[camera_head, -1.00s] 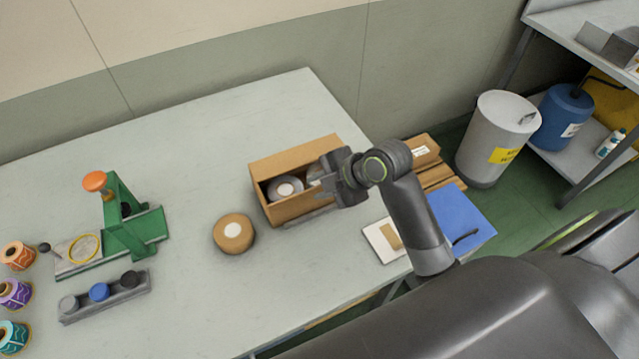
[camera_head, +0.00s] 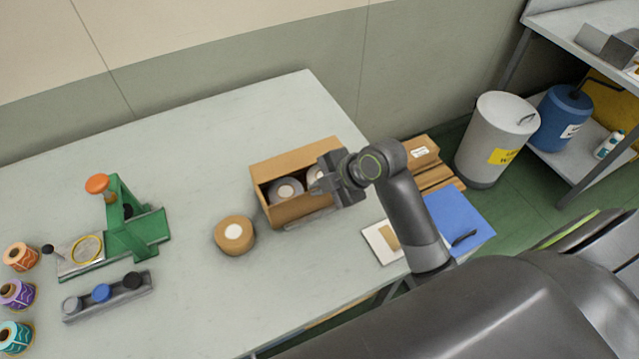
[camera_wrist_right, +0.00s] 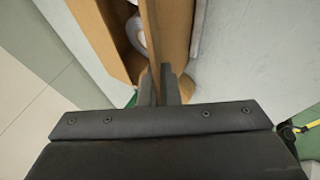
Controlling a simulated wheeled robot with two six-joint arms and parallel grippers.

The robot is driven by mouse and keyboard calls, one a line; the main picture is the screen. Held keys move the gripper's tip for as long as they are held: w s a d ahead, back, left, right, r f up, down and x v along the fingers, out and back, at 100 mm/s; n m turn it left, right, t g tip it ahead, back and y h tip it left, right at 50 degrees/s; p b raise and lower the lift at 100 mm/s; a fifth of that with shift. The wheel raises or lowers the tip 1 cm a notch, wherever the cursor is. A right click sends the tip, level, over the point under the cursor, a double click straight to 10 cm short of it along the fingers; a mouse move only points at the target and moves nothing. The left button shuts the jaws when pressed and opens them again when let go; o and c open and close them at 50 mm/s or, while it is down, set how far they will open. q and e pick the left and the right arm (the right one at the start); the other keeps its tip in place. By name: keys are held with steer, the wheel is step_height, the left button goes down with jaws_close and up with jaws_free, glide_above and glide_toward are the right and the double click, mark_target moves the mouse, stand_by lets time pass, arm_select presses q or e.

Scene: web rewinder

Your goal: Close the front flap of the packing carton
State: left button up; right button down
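The packing carton (camera_head: 298,209) stands on the table with its top open, and rolls (camera_head: 286,190) show inside. Its back panel (camera_head: 290,160) stands up behind the opening. My right gripper (camera_head: 318,186) is at the carton's right end, low over the rim. In the right wrist view its fingertips (camera_wrist_right: 160,85) are close together, with a thin cardboard edge (camera_wrist_right: 150,40) running down between them. A wider brown panel (camera_wrist_right: 176,35) lies right of that edge. I cannot tell whether the fingers grip the cardboard. The front flap is not clearly distinguishable. My left gripper is out of view.
A brown roll (camera_head: 235,234) lies left of the carton. A green press (camera_head: 125,225) and a rack of knobs (camera_head: 108,294) stand further left. A blue folder (camera_head: 458,220) and a white sheet (camera_head: 382,243) lie at the right. Free table surface lies behind and in front of the carton.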

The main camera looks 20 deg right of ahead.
steer(key=g+p, duration=0.2)
steer(key=p, duration=0.1)
steer(key=w+r+g+p, duration=0.1)
steer(key=p, duration=0.2)
steer(key=shift+w+r+m+g+p, duration=0.1)
steer(key=shift+w+m+g+p, duration=0.1)
steer(key=shift+m+g+p, duration=0.2)
steer(key=shift+w+f+m+g+p, duration=0.25)
steer(key=shift+w+m+g+p, duration=0.1)
steer(key=shift+g+p, duration=0.75)
steer(key=c, duration=1.6)
jaws_free()
steer(key=shift+c, duration=0.2)
